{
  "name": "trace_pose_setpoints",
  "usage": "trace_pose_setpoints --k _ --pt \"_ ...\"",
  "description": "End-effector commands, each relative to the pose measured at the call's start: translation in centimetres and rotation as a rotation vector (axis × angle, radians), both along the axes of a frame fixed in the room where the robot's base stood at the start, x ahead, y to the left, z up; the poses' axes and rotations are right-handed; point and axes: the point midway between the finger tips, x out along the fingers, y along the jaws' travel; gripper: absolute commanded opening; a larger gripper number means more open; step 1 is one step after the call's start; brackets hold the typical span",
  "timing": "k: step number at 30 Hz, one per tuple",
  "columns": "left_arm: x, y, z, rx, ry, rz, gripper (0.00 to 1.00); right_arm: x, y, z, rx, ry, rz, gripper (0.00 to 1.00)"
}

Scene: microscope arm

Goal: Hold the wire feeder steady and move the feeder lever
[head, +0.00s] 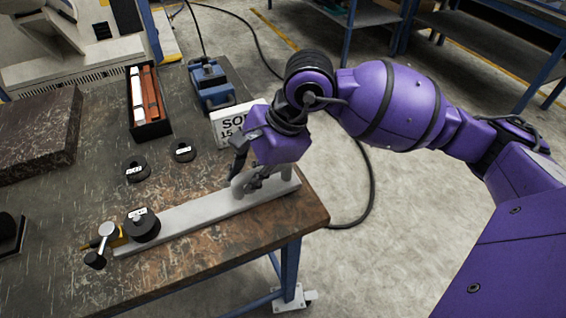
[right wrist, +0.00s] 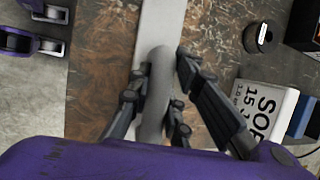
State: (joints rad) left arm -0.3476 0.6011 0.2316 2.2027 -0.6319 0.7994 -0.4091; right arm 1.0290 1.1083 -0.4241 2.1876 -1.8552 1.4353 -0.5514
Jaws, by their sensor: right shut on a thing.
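The wire feeder (head: 195,216) is a long light grey bar lying near the table's front edge. Its left end carries a black spool (head: 142,226), a yellow part (head: 118,236) and a small metal lever with a black knob (head: 96,260). A grey rounded handle (head: 283,176) stands at its right end. My right gripper (head: 247,180) is shut on this handle, partly hiding it. In the right wrist view, the fingers (right wrist: 160,85) lie on both sides of the handle (right wrist: 154,110), with the bar (right wrist: 163,20) running away beyond. My left gripper is not in view.
Two black rings (head: 183,151) (head: 135,169) lie behind the bar. A dark stone block (head: 35,135) is at left. The table's right edge is close to the handle.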

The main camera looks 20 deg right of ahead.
Motion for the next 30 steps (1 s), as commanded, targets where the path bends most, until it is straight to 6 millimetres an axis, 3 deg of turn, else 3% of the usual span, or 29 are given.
trace_pose_setpoints --k 10,11,16,25,30 --pt "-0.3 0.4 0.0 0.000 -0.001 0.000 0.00 0.1 0.1 0.3 0.005 -0.006 0.000 0.00" --pt "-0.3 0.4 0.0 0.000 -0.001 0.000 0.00 0.1 0.1 0.3 0.005 -0.006 0.000 0.20" --pt "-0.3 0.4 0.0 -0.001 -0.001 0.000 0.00 0.1 0.1 0.2 0.003 -0.004 -0.001 0.40" --pt "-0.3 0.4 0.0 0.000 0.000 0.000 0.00 0.0 0.0 0.2 0.001 -0.001 -0.001 0.40" --pt "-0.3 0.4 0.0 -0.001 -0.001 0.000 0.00 -0.2 -0.8 1.7 -0.001 -0.005 -0.002 0.40"
